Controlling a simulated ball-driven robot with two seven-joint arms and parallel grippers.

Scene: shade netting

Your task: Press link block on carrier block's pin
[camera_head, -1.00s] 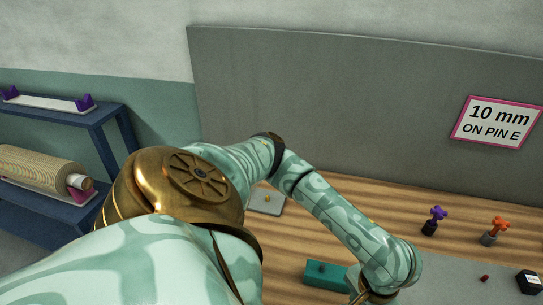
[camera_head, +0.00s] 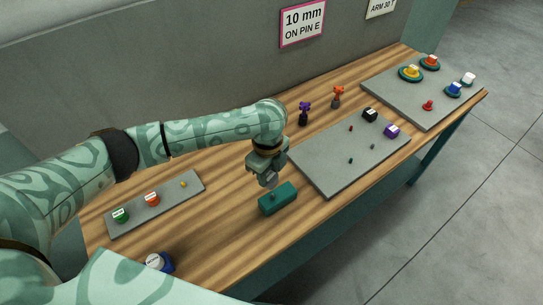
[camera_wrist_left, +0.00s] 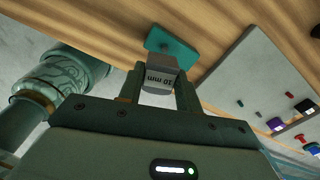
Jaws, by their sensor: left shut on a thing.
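The teal carrier block (camera_head: 278,198) lies on the wooden table, with a small dark pin on its top toward the left end. My left gripper (camera_head: 268,177) is just behind and above it, shut on a grey link block marked "10 mm". In the left wrist view the link block (camera_wrist_left: 159,74) sits between my left fingers (camera_wrist_left: 158,90), with the carrier block (camera_wrist_left: 172,44) beyond it. The pin is hidden in that view. I cannot tell exactly how far apart the two blocks are. My right gripper is not in view.
A grey mat (camera_head: 350,180) with black and purple blocks and small pegs lies to the right. A narrow grey board (camera_head: 170,203) with green and orange pieces lies left. Purple (camera_head: 305,113) and orange (camera_head: 337,97) knobbed pieces stand behind.

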